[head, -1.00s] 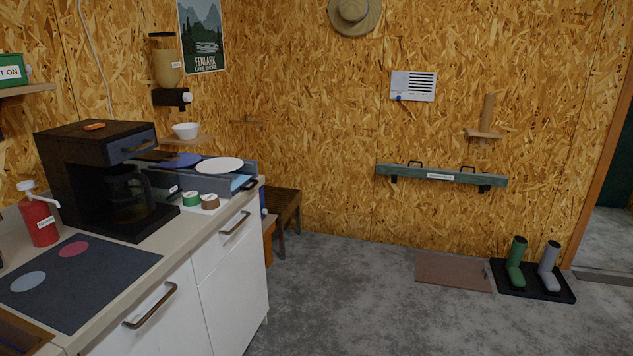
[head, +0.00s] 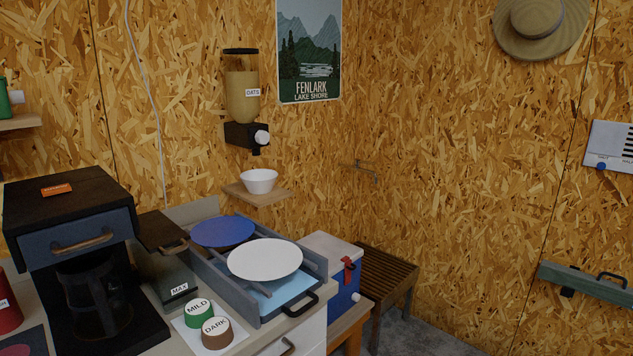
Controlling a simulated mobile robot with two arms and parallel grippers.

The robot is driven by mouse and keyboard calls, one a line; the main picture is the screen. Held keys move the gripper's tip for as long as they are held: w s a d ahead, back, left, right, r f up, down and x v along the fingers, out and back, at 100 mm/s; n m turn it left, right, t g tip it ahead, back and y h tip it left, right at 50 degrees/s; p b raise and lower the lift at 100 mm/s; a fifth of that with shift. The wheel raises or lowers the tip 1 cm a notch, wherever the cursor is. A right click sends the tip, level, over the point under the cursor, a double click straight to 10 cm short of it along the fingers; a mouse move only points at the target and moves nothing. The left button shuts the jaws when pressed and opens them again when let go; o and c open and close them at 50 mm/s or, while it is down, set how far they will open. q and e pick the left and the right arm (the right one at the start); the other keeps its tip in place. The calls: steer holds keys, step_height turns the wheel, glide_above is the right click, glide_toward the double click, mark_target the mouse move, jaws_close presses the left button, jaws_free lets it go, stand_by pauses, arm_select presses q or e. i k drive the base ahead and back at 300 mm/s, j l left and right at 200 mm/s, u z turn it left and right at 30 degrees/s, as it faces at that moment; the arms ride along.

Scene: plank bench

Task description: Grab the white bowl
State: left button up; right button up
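The white bowl (head: 259,181) sits upright on a small wooden wall shelf (head: 262,196), below the oats dispenser (head: 241,95). It looks empty, though only a little of its inside shows. Neither of my grippers is in the head view.
A grey rack or tray (head: 233,292) on the counter, below the shelf, holds a white plate (head: 265,259) and a blue plate (head: 223,231). A coffee machine (head: 70,215) stands at left. MILD (head: 198,312) and DARK (head: 216,333) tubs sit in front. A cooler (head: 335,262) stands right.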

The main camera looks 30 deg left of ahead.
mark_target(260, 183)
steer(key=i, duration=2.1)
steer(key=i+u, duration=0.15)
steer(key=u, duration=0.25)
steer(key=i+l+u, duration=0.1)
steer(key=u, duration=0.3)
steer(key=i+l+u, duration=0.1)
steer(key=i+u, duration=0.15)
steer(key=u, duration=0.15)
steer(key=i+l+u, duration=0.1)
steer(key=u, duration=0.35)
